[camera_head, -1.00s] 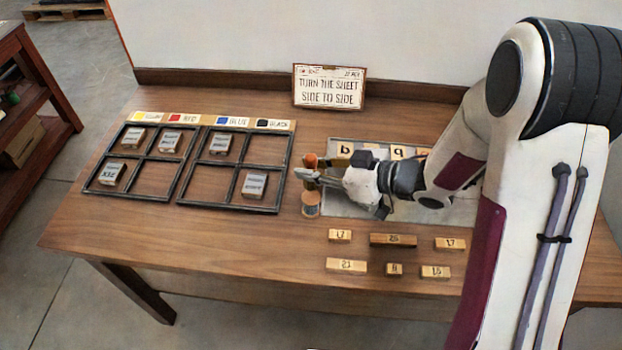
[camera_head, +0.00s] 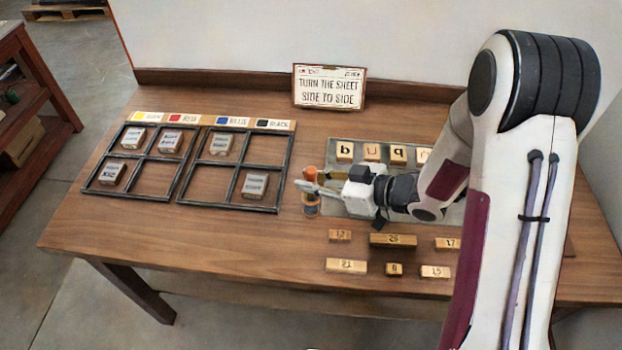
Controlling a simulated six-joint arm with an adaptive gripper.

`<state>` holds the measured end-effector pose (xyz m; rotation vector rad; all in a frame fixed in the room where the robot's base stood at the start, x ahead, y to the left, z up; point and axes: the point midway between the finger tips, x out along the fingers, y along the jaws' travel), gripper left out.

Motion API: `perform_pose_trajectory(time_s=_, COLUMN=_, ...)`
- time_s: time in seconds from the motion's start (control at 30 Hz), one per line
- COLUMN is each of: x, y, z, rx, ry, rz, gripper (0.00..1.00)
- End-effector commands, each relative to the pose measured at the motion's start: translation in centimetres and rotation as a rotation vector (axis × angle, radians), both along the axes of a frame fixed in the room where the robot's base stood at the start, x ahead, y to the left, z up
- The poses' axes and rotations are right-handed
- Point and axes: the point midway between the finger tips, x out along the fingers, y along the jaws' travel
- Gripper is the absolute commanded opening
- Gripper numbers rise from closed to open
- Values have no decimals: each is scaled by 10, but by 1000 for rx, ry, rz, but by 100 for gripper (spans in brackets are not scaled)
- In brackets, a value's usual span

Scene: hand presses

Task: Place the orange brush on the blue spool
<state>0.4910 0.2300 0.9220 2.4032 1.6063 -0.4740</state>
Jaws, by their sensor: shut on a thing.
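The orange brush (camera_head: 310,173) shows as a small orange top above my gripper's fingers. My gripper (camera_head: 307,187) is shut on it, reaching in from the right. The fingers hide the lower part of the brush. The blue spool (camera_head: 311,206) stands on the table directly below the fingers, with pale brown ends and a dark bluish middle. The brush is in line above the spool. I cannot tell whether the two touch, since the fingers cover the gap.
Black divided frames (camera_head: 235,170) with grey blocks lie to the left. A grey sheet (camera_head: 450,212) with letter tiles (camera_head: 372,152) lies behind and under my arm. Numbered wooden blocks (camera_head: 393,240) lie in front. A sign (camera_head: 329,86) stands at the back. The table's front left is bare.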

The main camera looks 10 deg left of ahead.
Motion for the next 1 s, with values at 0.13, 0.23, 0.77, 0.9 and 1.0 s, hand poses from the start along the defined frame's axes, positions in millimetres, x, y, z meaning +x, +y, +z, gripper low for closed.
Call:
perform_pose_trajectory(time_s=0.13, x=0, y=0, z=0, rx=0, ry=0, rz=0, gripper=0)
perform_pose_trajectory(time_s=0.23, x=0, y=0, z=-2, rx=0, ry=0, rz=0, gripper=0)
perform_pose_trajectory(time_s=0.77, x=0, y=0, z=-1, rx=0, ry=0, rz=0, gripper=34)
perform_pose_trajectory(time_s=0.9, x=0, y=-3, z=2, rx=0, ry=0, rz=-2, gripper=34)
perform_pose_trajectory(time_s=1.0, x=-2, y=-9, z=4, rx=0, ry=0, rz=-3, gripper=34)
